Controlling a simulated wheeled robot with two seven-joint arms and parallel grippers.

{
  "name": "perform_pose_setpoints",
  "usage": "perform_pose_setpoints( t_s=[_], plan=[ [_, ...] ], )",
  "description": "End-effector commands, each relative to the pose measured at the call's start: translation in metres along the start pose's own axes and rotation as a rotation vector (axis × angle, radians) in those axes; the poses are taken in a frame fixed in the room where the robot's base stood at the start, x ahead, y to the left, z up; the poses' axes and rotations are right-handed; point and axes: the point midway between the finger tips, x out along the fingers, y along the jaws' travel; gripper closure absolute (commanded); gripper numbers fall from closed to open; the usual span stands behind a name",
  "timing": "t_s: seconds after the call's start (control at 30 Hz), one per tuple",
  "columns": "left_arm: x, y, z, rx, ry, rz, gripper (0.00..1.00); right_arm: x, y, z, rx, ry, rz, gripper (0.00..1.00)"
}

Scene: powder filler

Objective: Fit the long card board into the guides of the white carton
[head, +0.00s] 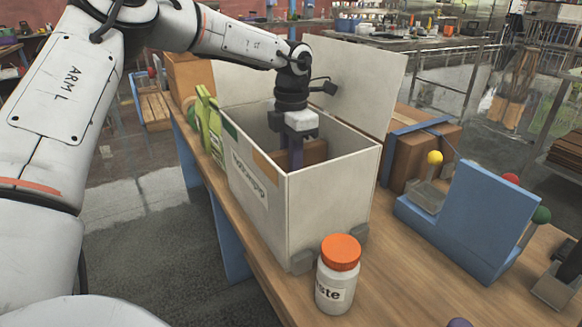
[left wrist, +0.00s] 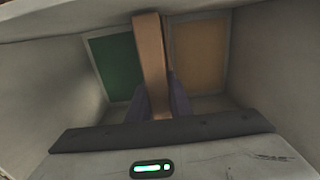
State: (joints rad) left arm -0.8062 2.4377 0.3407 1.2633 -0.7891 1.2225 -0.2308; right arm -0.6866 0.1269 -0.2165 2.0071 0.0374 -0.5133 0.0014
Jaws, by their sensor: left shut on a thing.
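The white carton (head: 335,200) stands open on the wooden table, its flaps raised at the back and the far side. My left gripper (head: 291,155) reaches down inside the carton and is shut on the brown card board (head: 314,153). In the left wrist view the board (left wrist: 150,55) shows edge-on between the fingers (left wrist: 163,98). It runs between a green panel (left wrist: 113,65) and an orange panel (left wrist: 199,55). The board's lower part is hidden by the carton wall, and I cannot tell whether it sits in the guides. My right gripper is not in view.
A white jar with an orange lid (head: 338,275) stands by the carton's near corner. A blue stand (head: 477,220) with coloured knobs is at the right. A brown box with a blue strap (head: 415,150) stands behind. A green object (head: 208,125) is beside the carton's left side.

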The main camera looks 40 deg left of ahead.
Motion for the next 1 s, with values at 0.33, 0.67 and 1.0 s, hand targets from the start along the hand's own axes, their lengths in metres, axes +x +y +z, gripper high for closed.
perform_pose_setpoints(
  t_s=[0.33,0.67,1.0],
  plan=[
    [0.010,0.000,0.000,0.000,0.001,0.000,1.00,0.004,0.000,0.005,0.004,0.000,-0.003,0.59],
    [0.017,0.000,0.000,0.000,0.001,0.000,0.78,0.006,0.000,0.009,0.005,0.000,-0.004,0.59],
    [0.016,0.000,0.000,0.000,0.001,0.000,0.60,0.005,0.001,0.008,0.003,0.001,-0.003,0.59]
  ],
)
